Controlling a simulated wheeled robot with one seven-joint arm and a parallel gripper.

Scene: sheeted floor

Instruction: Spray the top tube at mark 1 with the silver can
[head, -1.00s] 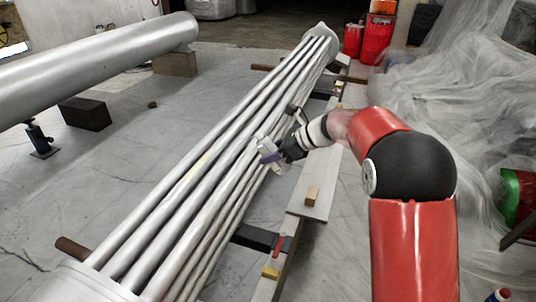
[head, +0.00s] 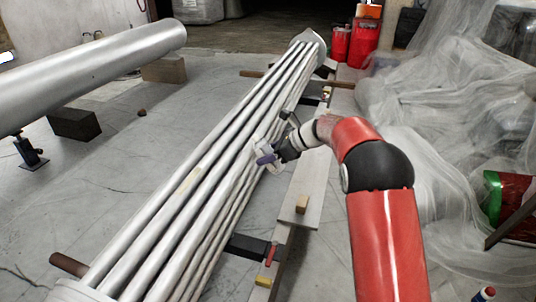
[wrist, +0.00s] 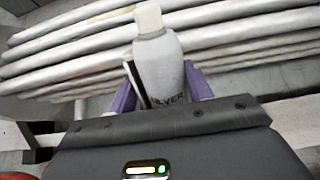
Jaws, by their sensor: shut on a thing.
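The silver can (wrist: 160,65) is upright between the purple fingers of my gripper (wrist: 160,92), with its pale cap or nozzle pointing away toward the tubes. Part of the lettering "SILVER" shows on it. In the head view my gripper (head: 266,158) is at the right side of the tube bundle (head: 215,165), shut on the can, which is hard to make out there. A tan patch (head: 187,180) lies on an upper tube, left of my gripper and apart from it. A tan patch (wrist: 110,12) also shows on a tube in the wrist view. No number is readable.
A plank (head: 308,180) with a small wooden block (head: 302,204) lies right of the bundle. A large pipe (head: 90,75) lies at left, with a dark block (head: 75,123) below it. Plastic sheeting (head: 440,110) fills the right. Grey floor is free at lower left.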

